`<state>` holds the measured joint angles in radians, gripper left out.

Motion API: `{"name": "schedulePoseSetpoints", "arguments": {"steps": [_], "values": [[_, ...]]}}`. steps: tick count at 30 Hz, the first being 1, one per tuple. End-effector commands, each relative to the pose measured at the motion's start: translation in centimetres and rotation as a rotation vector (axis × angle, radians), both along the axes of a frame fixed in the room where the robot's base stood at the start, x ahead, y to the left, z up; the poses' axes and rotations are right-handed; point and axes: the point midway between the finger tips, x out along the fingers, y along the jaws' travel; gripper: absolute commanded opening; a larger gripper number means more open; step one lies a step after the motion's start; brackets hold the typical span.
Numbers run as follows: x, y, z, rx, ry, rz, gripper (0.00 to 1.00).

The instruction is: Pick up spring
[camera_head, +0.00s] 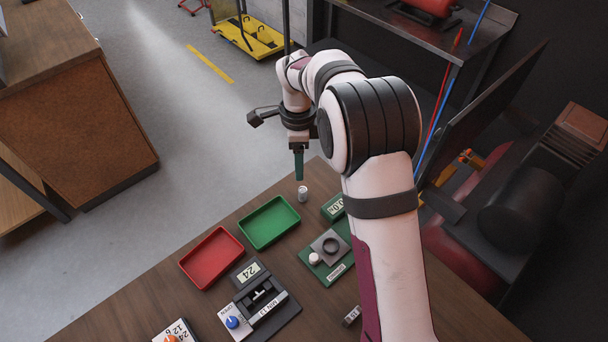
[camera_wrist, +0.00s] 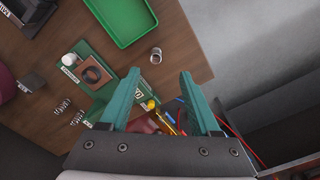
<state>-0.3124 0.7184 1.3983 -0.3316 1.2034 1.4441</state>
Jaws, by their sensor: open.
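My gripper (camera_head: 299,178) has teal fingers and hangs above the far end of the wooden table. In the wrist view my gripper (camera_wrist: 160,76) is open, with nothing between its fingers. Two small coiled springs (camera_wrist: 62,105) (camera_wrist: 77,118) lie on the table at the lower left of the wrist view, left of the fingers. They do not show in the head view. A small silvery cylinder (camera_head: 302,193) stands just below the gripper; it also shows in the wrist view (camera_wrist: 155,55), beyond the fingertips. I cannot tell whether it is a spring too.
A green tray (camera_head: 248,240) and a red tray (camera_head: 187,272) stand on the table. A green-based device (camera_head: 335,277) with a ring sits right of the green tray. A black device with a 24 display (camera_head: 247,272) is nearer. The table's far edge is close to the cylinder.

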Motion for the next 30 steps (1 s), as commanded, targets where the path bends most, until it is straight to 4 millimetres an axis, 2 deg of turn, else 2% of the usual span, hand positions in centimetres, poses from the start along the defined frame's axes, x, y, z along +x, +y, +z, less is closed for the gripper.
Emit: {"name": "schedulePoseSetpoints", "arguments": {"steps": [3, 6, 10, 15, 18, 24, 26, 30], "values": [[-0.2, -0.1, -3.4, -0.001, 0.005, 0.0, 0.64], [-0.1, -0.1, -5.3, 0.0, 0.003, 0.0, 0.64], [-0.2, -0.3, -6.8, 0.0, 0.003, 0.0, 0.64], [-0.8, -0.8, -10.2, 0.0, 0.004, 0.0, 0.64], [-0.7, -0.8, -11.3, 0.001, 0.002, 0.001, 0.64], [-0.7, -0.8, -11.4, 0.001, 0.0, 0.0, 0.64], [-0.7, -0.8, -11.4, 0.001, 0.0, 0.0, 0.55], [-0.7, -0.8, -11.3, 0.001, 0.0, 0.0, 0.29]]}}
